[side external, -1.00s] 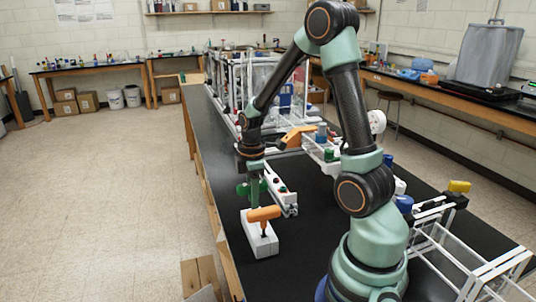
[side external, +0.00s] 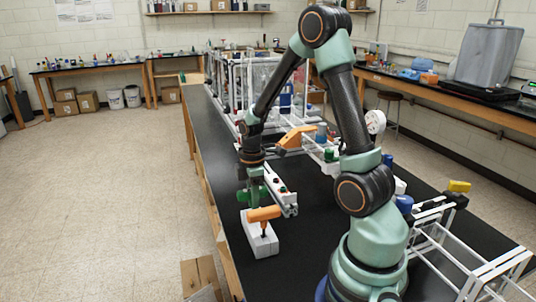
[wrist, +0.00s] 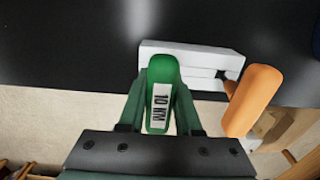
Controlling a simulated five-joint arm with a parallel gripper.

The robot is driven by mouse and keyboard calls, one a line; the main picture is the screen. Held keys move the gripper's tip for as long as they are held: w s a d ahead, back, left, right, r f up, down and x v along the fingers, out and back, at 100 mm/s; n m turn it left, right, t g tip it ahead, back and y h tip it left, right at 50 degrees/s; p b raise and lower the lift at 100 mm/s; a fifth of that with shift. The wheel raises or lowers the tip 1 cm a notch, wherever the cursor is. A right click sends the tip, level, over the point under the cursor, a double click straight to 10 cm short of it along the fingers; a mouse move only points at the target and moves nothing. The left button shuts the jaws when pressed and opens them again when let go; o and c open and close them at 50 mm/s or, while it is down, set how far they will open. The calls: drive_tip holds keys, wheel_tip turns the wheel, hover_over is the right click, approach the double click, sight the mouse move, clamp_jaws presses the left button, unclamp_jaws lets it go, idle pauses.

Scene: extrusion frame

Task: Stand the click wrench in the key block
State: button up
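The click wrench (wrist: 160,95) has a green handle with a "10 NM" label. My gripper (wrist: 160,108) is shut on this handle, with a finger on each side. In the side view the wrench (side external: 247,194) shows as green just above and behind the key block. The white key block (side external: 262,244) stands near the table's edge; in the wrist view the slotted block (wrist: 205,57) lies beyond and right of the handle. The wrench's lower end is hidden, so I cannot tell whether it touches the block.
An orange-handled key (side external: 264,213) stands in the block, close to the wrench; it also shows in the wrist view (wrist: 253,98). A white bar with coloured knobs (side external: 282,192) lies just behind. The black table (side external: 295,255) is clear right of the block.

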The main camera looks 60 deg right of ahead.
drive_tip(key=o, duration=0.4)
drive_tip(key=shift+o, duration=0.2)
wheel_tip(320, 180, up, 12)
drive_tip(key=s+a+r+m+t, duration=0.1)
drive_tip(key=a+r+m+t, duration=0.1)
drive_tip(key=a, duration=0.5)
drive_tip(key=s+a+r+m+t, duration=0.2)
drive_tip(key=a+r+m+t, duration=0.1)
drive_tip(key=a+r+m, duration=0.2)
drive_tip(key=a+m, duration=0.2)
drive_tip(key=a, duration=0.1)
drive_tip(key=shift+a+t, duration=0.3)
